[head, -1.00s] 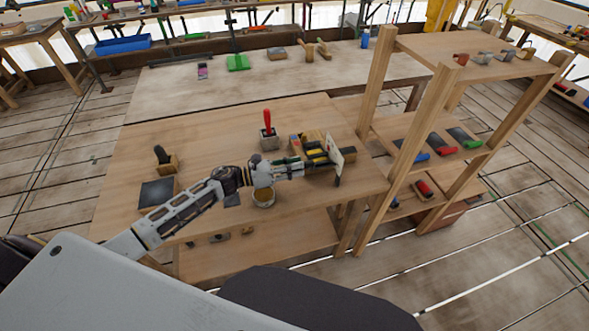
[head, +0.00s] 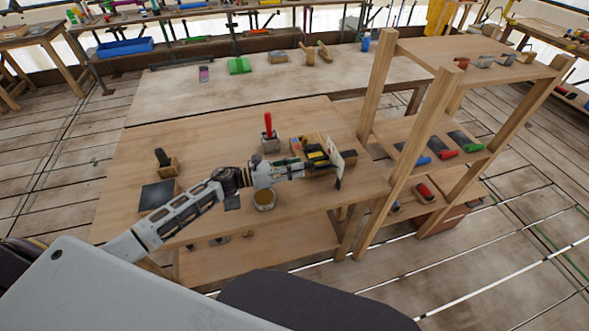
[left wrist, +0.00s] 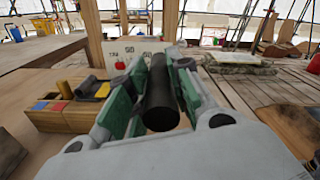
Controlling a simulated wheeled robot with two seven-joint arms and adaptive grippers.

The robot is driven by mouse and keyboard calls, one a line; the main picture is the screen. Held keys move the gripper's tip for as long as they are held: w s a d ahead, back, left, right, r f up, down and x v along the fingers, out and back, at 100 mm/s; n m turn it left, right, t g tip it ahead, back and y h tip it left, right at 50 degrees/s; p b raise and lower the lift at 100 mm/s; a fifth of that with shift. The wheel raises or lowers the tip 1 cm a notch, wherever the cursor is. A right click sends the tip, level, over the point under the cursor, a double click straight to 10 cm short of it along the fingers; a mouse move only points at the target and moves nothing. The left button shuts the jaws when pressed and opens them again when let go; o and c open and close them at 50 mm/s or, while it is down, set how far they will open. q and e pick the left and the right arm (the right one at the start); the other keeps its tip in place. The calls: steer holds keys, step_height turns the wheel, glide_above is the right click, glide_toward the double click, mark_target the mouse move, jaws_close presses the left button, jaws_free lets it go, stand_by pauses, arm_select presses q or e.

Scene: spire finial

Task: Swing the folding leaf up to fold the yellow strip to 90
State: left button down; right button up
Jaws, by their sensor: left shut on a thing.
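My left gripper (head: 308,168) reaches over the wooden table from the left. In the left wrist view its green-padded fingers (left wrist: 158,90) are shut on a dark round bar (left wrist: 160,98), which looks like the handle of the folding leaf. The bar runs away from me towards a pale plate with dark markings (left wrist: 122,52), which stands upright and also shows in the head view (head: 336,160). The leaf itself and its angle are hard to make out. A small yellow piece (left wrist: 102,91) shows to the left; I cannot tell whether it is the strip. My right gripper is not in view.
A wooden block with coloured patches (left wrist: 62,115) stands left of the fingers. A red-handled tool in a holder (head: 268,132), a round tin (head: 264,200) and a dark square plate (head: 157,195) are on the table. A wooden shelf unit (head: 430,115) stands at the right.

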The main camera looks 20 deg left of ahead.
arm_select(q)
steer(key=w+a+r+n+b, duration=0.2)
steer(key=w+a+n+b, duration=0.1)
steer(key=w+a+n, duration=0.2)
steer(key=shift+w+a+n, duration=0.25)
steer(key=shift+w+n, duration=1.1)
steer(key=shift+n, duration=0.15)
steer(key=shift+w+a, duration=0.1)
steer(key=shift+w, duration=0.05)
steer(key=c, duration=1.3)
jaws_free()
steer(key=shift+o, duration=0.2)
steer(key=shift+f, duration=0.15)
steer(key=shift+f, duration=0.1)
